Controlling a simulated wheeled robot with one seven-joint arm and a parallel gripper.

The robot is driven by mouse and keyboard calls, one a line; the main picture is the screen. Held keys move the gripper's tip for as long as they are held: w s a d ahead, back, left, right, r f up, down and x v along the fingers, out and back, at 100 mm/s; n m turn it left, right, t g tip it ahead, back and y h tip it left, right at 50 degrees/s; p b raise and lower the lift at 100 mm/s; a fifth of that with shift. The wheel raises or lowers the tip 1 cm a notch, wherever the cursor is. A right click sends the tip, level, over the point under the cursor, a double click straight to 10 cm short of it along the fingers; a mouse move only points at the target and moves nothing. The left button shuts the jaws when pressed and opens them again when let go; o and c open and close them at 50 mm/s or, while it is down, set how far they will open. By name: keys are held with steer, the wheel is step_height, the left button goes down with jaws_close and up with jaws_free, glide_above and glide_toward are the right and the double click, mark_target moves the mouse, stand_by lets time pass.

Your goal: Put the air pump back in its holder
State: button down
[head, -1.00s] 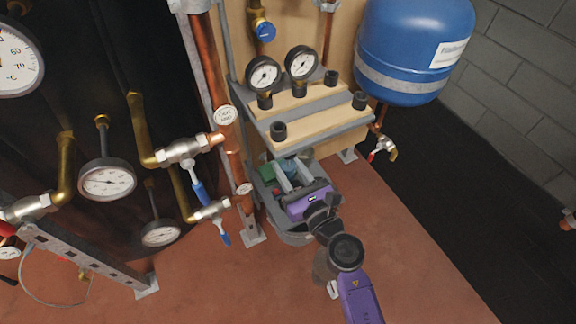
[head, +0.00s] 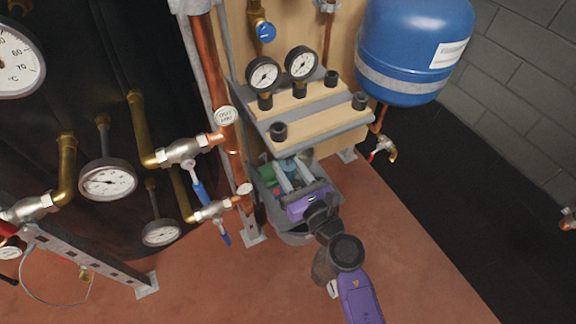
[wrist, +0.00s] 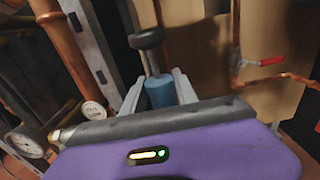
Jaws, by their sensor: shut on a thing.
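My gripper (head: 292,172) is low under the grey shelf, over the grey tray. Its two grey fingers are shut on a blue cylinder (wrist: 160,91), which I take to be the air pump. In the wrist view a thin rod with a dark grip (wrist: 146,40) rises from the blue part, slightly tilted. The lower part of the pump is hidden behind my gripper's body. The grey tray (head: 293,239) lies on the floor around and below my gripper. I cannot tell which part is the pump's holder, or whether the pump touches the tray.
A green thing (head: 267,174) lies in the tray to the left of my fingers. The shelf (head: 318,105) with gauges overhangs closely. A copper pipe (head: 214,90) and valves stand left. A blue tank (head: 413,45) hangs right. The red floor (head: 425,255) at right is clear.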

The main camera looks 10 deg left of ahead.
mark_target(291, 181)
steer(key=shift+f+b, duration=1.7)
steer(key=shift+f, duration=0.05)
stand_by(2.2)
steer(key=c, duration=1)
jaws_free()
steer(key=shift+o, duration=0.6)
steer(key=shift+f, duration=0.15)
steer(key=shift+s, duration=0.1)
steer(key=shift+v, duration=4.2)
